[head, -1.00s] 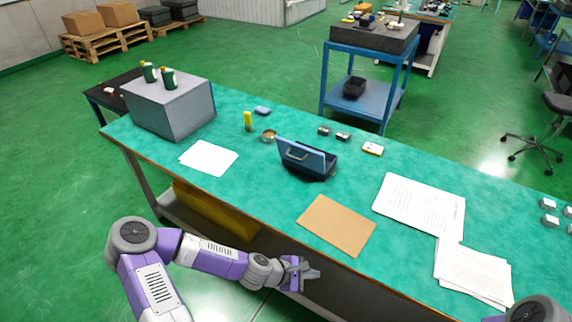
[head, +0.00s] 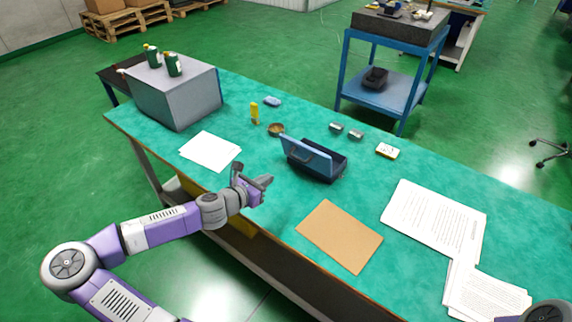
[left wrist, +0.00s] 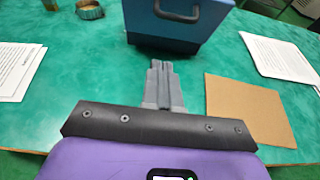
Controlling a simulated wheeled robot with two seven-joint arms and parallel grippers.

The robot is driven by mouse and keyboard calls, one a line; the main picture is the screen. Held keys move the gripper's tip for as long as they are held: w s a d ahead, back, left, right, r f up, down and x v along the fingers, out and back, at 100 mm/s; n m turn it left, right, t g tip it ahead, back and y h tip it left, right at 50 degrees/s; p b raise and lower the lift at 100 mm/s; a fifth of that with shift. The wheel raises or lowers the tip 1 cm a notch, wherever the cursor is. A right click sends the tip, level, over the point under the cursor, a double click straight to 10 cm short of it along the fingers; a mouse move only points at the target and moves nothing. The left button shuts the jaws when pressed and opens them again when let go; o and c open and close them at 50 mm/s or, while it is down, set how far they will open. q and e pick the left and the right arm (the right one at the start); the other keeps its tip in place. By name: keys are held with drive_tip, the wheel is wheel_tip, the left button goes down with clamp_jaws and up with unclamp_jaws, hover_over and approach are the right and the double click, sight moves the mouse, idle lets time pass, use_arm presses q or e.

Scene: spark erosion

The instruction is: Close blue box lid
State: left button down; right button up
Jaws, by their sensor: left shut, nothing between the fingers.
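The blue box (head: 318,170) stands on the green table, its dark body open behind and to the right of the lid. Its blue lid (head: 300,150) is raised upright, with a handle on the face toward me. My left gripper (head: 268,182) is shut and empty above the table's front edge, left of the box and apart from it. In the left wrist view the lid and handle (left wrist: 178,14) lie just beyond the shut fingertips (left wrist: 158,64). My right gripper is out of view.
A brown sheet (head: 340,236) lies to the right of the gripper on the table (head: 385,195). White papers (head: 435,220) lie farther right and a white sheet (head: 210,150) lies left. A round tin (head: 276,129), a yellow bottle (head: 254,112) and small parts stand behind.

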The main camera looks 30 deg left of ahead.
sight(302, 160)
use_arm(q)
drive_tip(key=w+d+b, duration=0.1)
drive_tip(key=w+b, duration=0.1)
drive_tip(key=w, duration=0.7)
drive_tip(key=shift+w+f, duration=0.2)
drive_tip(key=shift+w, duration=0.2)
